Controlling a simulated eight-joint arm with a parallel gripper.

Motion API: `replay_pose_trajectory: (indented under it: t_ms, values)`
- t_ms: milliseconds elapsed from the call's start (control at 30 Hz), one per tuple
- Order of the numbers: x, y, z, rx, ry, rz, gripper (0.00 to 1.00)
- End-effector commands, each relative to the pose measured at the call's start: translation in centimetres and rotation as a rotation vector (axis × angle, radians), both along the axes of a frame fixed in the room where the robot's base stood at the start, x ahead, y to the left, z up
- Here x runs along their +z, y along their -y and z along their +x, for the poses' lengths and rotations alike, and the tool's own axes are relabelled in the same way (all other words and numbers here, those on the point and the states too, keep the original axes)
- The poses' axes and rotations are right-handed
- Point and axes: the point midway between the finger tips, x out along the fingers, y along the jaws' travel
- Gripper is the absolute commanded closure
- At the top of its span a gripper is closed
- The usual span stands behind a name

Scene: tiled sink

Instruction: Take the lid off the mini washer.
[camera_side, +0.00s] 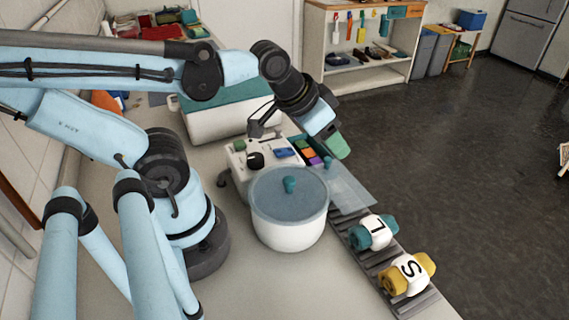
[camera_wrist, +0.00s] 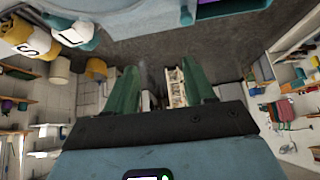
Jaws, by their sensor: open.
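The mini washer (camera_side: 288,228) is a round white tub on the counter in the side view. Its blue-grey translucent lid (camera_side: 265,200) sits on top, with a teal knob (camera_side: 289,184) in the middle. My gripper (camera_side: 337,146) is above and behind the washer, to the right of the knob and apart from it. In the wrist view its two green fingers (camera_wrist: 158,85) are spread with nothing between them.
A white control panel (camera_side: 262,155) with a black dial stands behind the washer. A dark ribbed rack (camera_side: 398,301) at right holds a teal roll marked L (camera_side: 373,232) and a yellow roll marked S (camera_side: 407,274). The counter in front of the washer is clear.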

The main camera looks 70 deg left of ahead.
Motion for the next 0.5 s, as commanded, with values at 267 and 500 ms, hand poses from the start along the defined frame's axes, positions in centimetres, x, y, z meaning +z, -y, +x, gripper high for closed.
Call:
replay_pose_trajectory:
  t_ms: [267,500]
  values:
    - [2.0,0.7,-1.9,-0.377,-0.164,0.182,0.46]
    - [5.3,1.6,-5.5,-0.926,-0.326,0.33,0.46]
